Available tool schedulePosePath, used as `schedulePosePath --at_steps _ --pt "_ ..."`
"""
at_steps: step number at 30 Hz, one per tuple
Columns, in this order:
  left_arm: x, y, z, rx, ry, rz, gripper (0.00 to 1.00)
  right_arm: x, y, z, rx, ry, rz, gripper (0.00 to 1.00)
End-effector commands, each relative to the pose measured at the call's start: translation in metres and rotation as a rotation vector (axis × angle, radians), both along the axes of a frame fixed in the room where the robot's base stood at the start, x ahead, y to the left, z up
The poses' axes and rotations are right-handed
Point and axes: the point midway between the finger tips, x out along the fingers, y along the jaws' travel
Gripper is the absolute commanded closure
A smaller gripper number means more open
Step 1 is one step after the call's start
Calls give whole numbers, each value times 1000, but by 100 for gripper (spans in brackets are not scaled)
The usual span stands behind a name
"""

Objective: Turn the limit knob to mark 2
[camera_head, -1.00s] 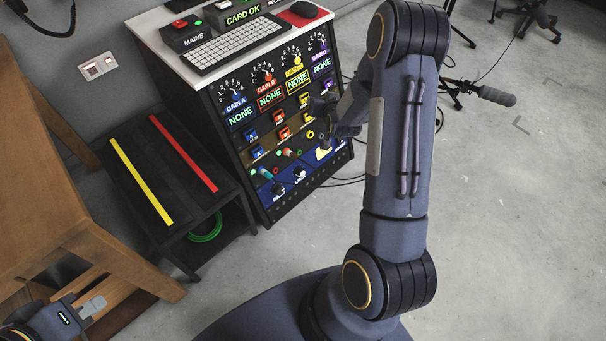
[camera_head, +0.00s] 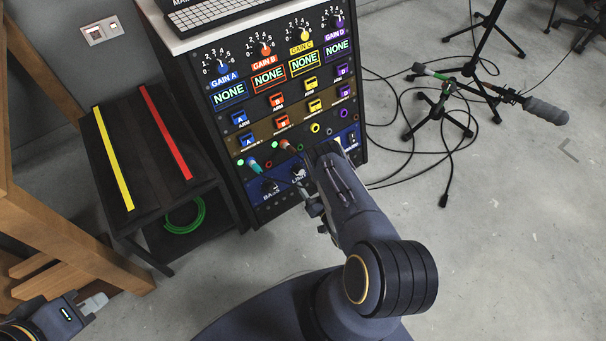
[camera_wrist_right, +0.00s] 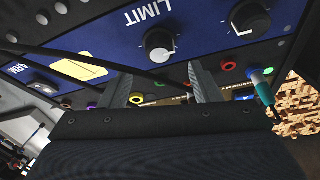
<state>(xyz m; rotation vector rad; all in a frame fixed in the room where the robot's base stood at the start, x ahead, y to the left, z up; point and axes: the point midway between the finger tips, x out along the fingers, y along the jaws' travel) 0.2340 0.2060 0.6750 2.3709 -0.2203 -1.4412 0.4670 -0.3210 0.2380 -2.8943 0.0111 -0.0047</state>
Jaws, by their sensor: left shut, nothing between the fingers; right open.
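My right gripper (camera_head: 311,200) is mostly hidden in the head view. My left gripper (camera_head: 95,303) is shut and empty at lower left.
The bass knob (camera_head: 270,187) sits left of the limit knob. A black shelf (camera_head: 150,150) stands left of the console. Cables and stands lie on the floor at right.

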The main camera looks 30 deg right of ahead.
Motion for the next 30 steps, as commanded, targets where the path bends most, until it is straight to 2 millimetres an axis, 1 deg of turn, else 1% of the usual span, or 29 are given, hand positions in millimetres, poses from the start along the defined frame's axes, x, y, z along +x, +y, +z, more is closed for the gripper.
schedulePosePath --at_steps 1,3,9,14,21,23,30 --pt "0 0 -5 0 0 0 100 10 1 -1 -1 -3 1 43" --pt "0 0 -9 0 0 0 100 22 0 -2 -2 -3 0 43" --pt "0 0 -17 0 0 0 100 49 0 -1 -1 -1 0 43" --pt "0 0 -18 0 0 0 100 58 0 0 -1 1 -1 43" --pt "0 0 -18 0 0 0 100 59 -1 0 0 1 -2 43" --pt "0 0 -18 0 0 0 100 59 -1 0 0 1 -2 50" --pt "0 0 -18 0 0 0 100 59 -1 0 0 2 -1 81"
